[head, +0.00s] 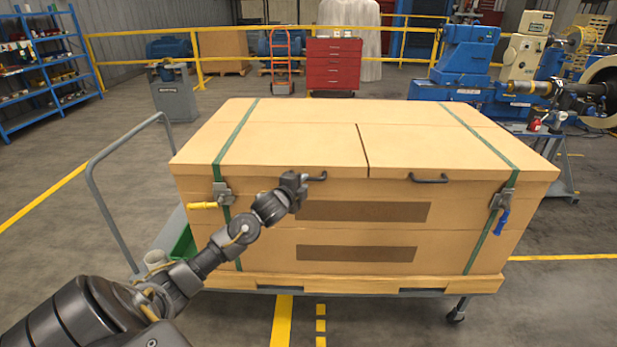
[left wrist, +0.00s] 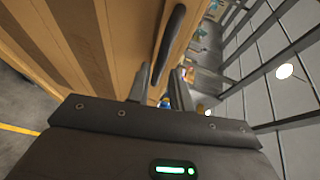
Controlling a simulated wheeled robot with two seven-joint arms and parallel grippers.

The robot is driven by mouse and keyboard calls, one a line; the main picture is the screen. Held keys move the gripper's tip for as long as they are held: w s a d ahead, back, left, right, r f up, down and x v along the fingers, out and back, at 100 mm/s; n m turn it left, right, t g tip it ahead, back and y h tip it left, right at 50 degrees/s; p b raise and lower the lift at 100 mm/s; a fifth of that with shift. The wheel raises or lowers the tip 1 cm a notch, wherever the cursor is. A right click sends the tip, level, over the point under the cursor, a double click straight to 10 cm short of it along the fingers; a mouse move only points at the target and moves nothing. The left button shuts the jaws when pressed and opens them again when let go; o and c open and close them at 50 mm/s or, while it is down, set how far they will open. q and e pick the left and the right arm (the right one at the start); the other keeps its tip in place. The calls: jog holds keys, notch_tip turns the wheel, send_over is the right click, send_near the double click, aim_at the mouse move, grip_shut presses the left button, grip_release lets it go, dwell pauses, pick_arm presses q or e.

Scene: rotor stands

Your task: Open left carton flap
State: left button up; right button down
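The large tan carton (head: 362,190) stands on a cart, with its left flap (head: 290,147) and right flap (head: 435,150) lying flat and closed. A dark handle (head: 317,177) sits at the front edge of the left flap. My left gripper (head: 303,181) is at the left end of this handle. In the left wrist view, the fingers of my left gripper (left wrist: 160,88) stand apart, and the handle (left wrist: 170,38) runs ahead of them, its near end close to the gap. I cannot tell whether they touch it. My right gripper is not in view.
Green straps with a yellow-handled latch (head: 205,205) and a blue-handled latch (head: 501,222) cross the carton. The right flap has its own handle (head: 428,180). The grey cart rail (head: 97,195) rises at the left. The space above the carton is clear.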

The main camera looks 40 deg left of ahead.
aim_at(309, 179)
pick_arm(q)
jog(key=shift+p+x, duration=0.35)
jog(key=shift+x, duration=1.9)
grip_shut()
